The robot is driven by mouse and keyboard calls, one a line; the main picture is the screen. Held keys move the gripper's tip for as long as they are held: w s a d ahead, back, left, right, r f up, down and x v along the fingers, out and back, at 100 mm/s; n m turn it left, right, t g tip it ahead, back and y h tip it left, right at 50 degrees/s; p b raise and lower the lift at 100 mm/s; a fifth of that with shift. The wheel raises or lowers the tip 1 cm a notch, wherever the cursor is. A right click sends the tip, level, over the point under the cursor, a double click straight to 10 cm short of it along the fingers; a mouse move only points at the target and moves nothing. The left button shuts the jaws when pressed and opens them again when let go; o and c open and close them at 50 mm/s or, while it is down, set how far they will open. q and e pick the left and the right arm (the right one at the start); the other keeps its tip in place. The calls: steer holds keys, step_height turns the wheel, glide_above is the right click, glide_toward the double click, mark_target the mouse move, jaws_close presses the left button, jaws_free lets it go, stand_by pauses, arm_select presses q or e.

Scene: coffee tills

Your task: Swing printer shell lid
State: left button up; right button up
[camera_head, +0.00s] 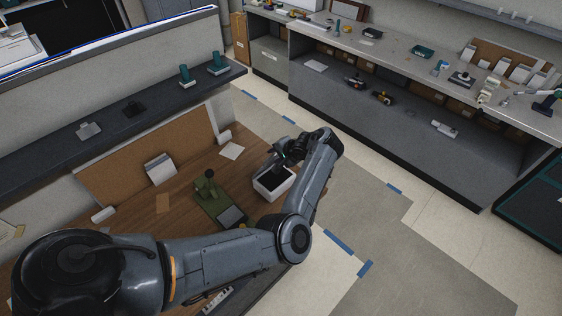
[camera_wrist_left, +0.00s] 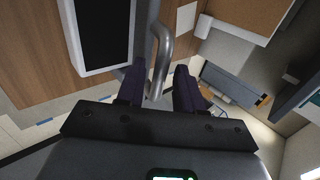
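The printer shell appears to be the white box with a dark top (camera_head: 264,188) on the brown wooden bench, near its right edge. In the left wrist view, its white rim (camera_wrist_left: 101,70) frames a dark rectangle at the upper left. I cannot tell whether that dark area is the lid or an opening. A bent grey metal bar (camera_wrist_left: 163,45) runs down beside the box. My left gripper (camera_head: 284,156) is at the box's far side; in the wrist view its dark fingers (camera_wrist_left: 160,88) are apart. The bar's lower end lies between them, closer to the left finger. My right gripper is out of view.
A green lever device (camera_head: 208,196) stands left of the box. A white holder (camera_head: 160,169) and a sheet of paper (camera_head: 231,151) are near the cork board (camera_head: 140,160). A dark shelf (camera_head: 100,140) runs above the bench. Open floor lies to the right.

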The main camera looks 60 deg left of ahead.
arm_select(q)
steer(key=shift+a+p, duration=0.1)
steer(key=shift+p, duration=0.35)
steer(key=shift+c, duration=0.9)
jaws_close()
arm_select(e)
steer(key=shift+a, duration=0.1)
arm_select(q)
steer(key=shift+s+a+r+p, duration=0.15)
steer(key=shift+a+r+p, duration=0.15)
steer(key=shift+a+p, duration=0.25)
steer(key=shift+s+a+r+p, duration=0.1)
steer(key=shift+a+p, duration=0.15)
steer(key=shift+a, duration=0.25)
steer(key=shift+s+a+r+p, duration=0.1)
steer(key=shift+a+p, duration=0.15)
steer(key=shift+a, duration=0.2)
steer(key=shift+f, duration=0.1)
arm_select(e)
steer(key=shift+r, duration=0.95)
arm_select(q)
steer(key=shift+a, duration=0.15)
